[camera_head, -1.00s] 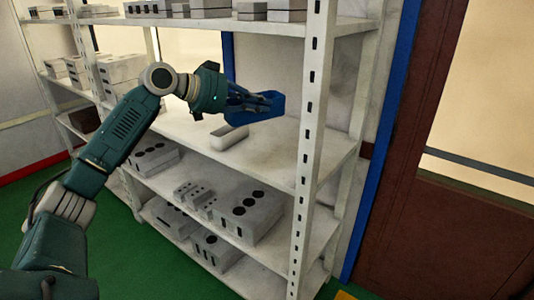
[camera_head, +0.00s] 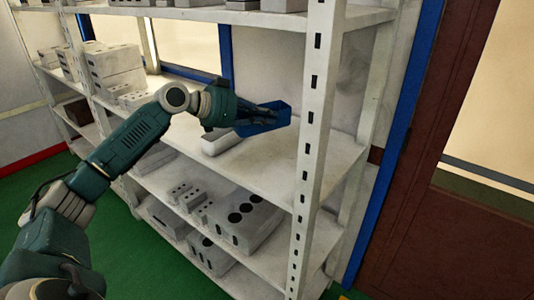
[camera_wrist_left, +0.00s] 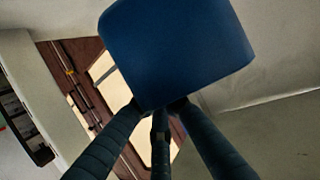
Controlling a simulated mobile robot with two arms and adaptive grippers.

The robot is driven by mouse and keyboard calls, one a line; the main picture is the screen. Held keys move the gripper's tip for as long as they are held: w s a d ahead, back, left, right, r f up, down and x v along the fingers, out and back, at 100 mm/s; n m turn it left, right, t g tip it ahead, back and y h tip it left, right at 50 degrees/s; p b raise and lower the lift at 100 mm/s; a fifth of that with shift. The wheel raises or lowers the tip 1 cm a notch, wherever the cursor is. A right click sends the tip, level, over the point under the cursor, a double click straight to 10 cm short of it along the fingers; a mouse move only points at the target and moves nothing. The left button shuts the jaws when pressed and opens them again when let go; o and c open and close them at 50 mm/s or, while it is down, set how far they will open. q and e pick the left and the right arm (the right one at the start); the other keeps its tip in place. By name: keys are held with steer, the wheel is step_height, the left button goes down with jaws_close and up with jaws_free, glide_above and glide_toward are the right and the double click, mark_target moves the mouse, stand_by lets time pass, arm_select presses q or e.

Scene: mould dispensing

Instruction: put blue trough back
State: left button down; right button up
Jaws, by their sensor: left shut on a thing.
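The blue trough (camera_head: 268,119) is held at the end of my left gripper (camera_head: 243,116) in the head view, over the shelf board (camera_head: 262,157) of the white rack. It looks tilted. In the left wrist view the blue trough (camera_wrist_left: 178,50) fills the upper middle, and the dark fingers of my left gripper (camera_wrist_left: 160,112) reach up to its lower edge, shut on it. Whether the trough touches the board cannot be told. My right gripper is not in view.
A pale trough (camera_head: 222,142) lies on the same board, just below my left gripper. The rack's front post (camera_head: 309,130) stands right of the blue trough. Grey blocks with holes (camera_head: 247,212) fill the shelf below. The board's right part is clear.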

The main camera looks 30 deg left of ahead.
arm_select(q)
steer(key=f, duration=0.3)
steer(key=f+p, duration=0.1)
steer(key=f, duration=0.5)
steer(key=shift+w+f+p, duration=0.2)
steer(key=shift+w+p, duration=0.05)
steer(key=shift+p, duration=0.1)
step_height(320, 180, down, 3)
steer(key=shift+a+f+p, duration=0.1)
steer(key=shift+f+p, duration=0.1)
steer(key=shift+p, duration=0.2)
steer(key=shift+f, duration=0.35)
steer(key=c, duration=1.9)
jaws_free()
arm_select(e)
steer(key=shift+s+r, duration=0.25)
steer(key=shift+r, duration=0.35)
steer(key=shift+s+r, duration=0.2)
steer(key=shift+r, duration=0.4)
